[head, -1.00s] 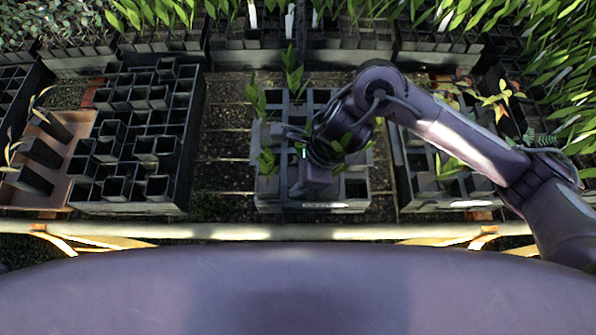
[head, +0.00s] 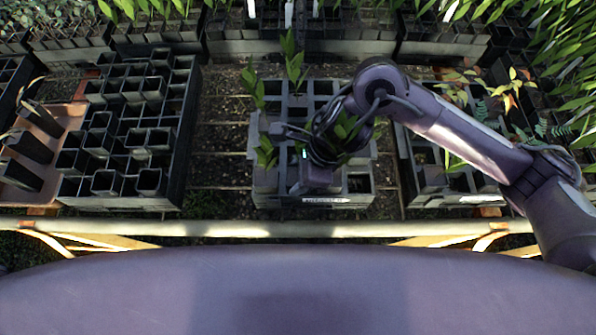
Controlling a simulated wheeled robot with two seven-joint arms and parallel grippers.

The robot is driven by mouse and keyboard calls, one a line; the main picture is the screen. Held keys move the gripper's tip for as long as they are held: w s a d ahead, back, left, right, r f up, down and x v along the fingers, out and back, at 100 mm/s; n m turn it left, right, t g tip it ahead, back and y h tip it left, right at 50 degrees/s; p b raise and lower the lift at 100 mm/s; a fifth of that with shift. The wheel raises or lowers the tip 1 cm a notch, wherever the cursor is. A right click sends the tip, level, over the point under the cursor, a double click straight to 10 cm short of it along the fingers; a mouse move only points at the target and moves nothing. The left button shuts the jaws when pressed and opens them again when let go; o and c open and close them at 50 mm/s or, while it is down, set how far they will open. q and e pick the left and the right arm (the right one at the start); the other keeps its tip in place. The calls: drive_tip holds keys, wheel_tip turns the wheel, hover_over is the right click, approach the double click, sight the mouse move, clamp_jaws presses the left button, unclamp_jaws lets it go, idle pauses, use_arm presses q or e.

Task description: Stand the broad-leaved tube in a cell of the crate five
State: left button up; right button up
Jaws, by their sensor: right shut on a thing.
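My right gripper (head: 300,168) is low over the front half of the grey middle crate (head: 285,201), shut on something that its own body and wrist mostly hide. Green leaves (head: 345,128) show beside the wrist; I cannot tell whether they belong to the held thing. Broad-leaved plants stand in this crate: one at the back (head: 293,60), one at the left (head: 254,88), one nearer the front left (head: 266,154). An open cell (head: 359,184) shows at its front right. The front label is too small to read, so I cannot tell which crate is five. My left gripper is out of view.
A black crate (head: 120,201) with many square pots stands at the left, beside a brown tray (head: 48,122) of tilted dark tubes. Another planted crate (head: 425,180) stands at the right, partly under my arm. A rail (head: 200,228) crosses in front. Bare slats separate the crates.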

drive_tip(key=shift+f+b, duration=0.3)
drive_tip(key=shift+b, duration=0.15)
idle(0.4)
drive_tip(key=o, duration=1.5)
drive_tip(key=shift+c, duration=0.2)
drive_tip(key=shift+r, duration=0.1)
drive_tip(key=p+v, duration=0.1)
drive_tip(key=v, duration=0.6)
drive_tip(key=shift+d+r, duration=0.2)
drive_tip(key=shift+r, duration=0.1)
drive_tip(key=shift+s+f, duration=0.1)
drive_tip(key=shift+s, duration=0.05)
